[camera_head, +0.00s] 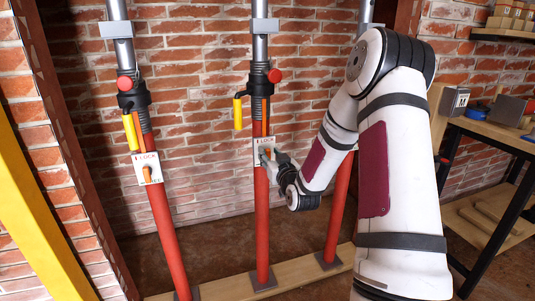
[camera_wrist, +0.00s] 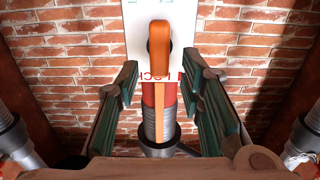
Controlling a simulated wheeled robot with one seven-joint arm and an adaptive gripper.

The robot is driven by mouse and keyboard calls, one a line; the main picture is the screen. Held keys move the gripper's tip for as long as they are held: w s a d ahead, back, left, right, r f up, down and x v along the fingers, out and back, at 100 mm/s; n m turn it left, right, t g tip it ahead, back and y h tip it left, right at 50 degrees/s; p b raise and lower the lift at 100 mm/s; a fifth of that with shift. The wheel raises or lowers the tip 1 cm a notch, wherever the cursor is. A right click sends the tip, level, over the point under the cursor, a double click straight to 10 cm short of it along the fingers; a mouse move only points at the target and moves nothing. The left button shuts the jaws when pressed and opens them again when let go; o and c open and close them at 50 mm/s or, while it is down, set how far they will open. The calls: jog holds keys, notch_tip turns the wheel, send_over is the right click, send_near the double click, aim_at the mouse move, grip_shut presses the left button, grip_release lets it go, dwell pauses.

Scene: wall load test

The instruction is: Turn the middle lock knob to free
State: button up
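The middle lock knob (camera_wrist: 159,45) is an orange lever on a white plate (camera_wrist: 185,15). In the wrist view it stands upright in the picture, with red LOCK lettering below it and green lettering at the top edge. In the head view the middle plate (camera_head: 262,146) sits on the middle red post, and my gripper (camera_head: 277,157) is at its right side, partly covering it. In the wrist view my gripper (camera_wrist: 160,78) is open. Its fingers lie left and right of the knob, with a visible gap on each side.
The middle post (camera_head: 262,220) stands between a left post (camera_head: 168,230) with its own plate and knob (camera_head: 147,174) and a right post (camera_head: 338,210) partly behind my arm. A yellow beam (camera_head: 35,215) is at far left, a workbench (camera_head: 490,128) at right.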

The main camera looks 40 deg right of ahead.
jog(key=shift+x, duration=1.35)
jog(key=shift+c, duration=0.2)
grip_shut()
jog(key=shift+d, duration=0.1)
